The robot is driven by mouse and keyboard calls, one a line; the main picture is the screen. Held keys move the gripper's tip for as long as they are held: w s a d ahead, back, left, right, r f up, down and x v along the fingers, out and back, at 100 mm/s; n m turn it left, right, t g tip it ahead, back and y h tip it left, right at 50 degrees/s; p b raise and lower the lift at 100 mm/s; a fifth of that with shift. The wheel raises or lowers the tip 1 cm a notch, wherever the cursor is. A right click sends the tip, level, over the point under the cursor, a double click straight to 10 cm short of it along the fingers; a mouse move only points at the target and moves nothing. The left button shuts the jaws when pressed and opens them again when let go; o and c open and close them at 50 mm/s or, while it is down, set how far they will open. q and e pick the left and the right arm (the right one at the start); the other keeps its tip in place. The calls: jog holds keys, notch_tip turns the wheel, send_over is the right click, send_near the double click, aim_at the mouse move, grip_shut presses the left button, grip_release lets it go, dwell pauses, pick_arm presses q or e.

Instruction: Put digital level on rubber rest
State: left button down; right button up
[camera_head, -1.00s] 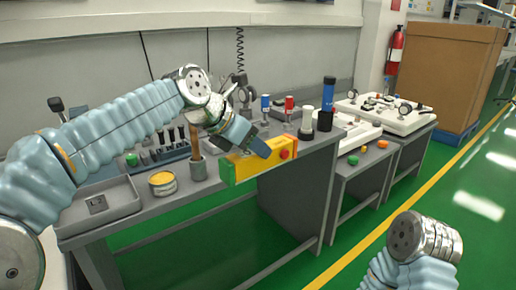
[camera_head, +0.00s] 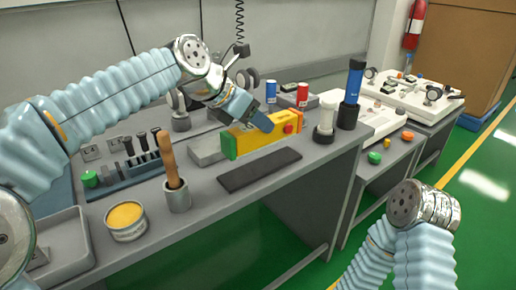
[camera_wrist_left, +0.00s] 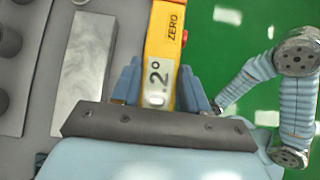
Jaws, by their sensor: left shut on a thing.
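The digital level is a yellow bar (camera_head: 268,135) with a green end and a red button. My left gripper (camera_head: 262,120) is shut on it. The wrist view shows the level (camera_wrist_left: 163,45) between the two blue fingers (camera_wrist_left: 160,88), with "ZERO" and a ".2°" reading visible. The rubber rest appears to be the dark flat strip (camera_head: 260,170) on the bench, bare, just in front of and below the level in the head view. The gap between level and bench is hard to judge. My right arm shows at lower right; its gripper is out of frame.
A grey metal block (camera_head: 208,150) lies beside the level. A cup with a wooden handle (camera_head: 177,196), a yellow-topped tin (camera_head: 126,222) and a grey tray (camera_head: 62,245) stand to the left.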

aim_at(255, 142)
pick_arm(q)
jog(key=shift+f+b, duration=0.55)
jog(key=shift+f, duration=2.45)
jog(key=c, duration=0.6)
grip_release()
jog(key=shift+f, duration=0.1)
jog(key=shift+o, duration=0.2)
jog(key=shift+s+a+r, duration=0.15)
jog(key=shift+r, duration=0.15)
jog(key=p+v, duration=0.1)
jog(key=v, duration=1)
jog(key=shift+s+a+r, duration=0.1)
jog(key=shift+s+a, duration=0.05)
jog(key=shift+a, duration=0.05)
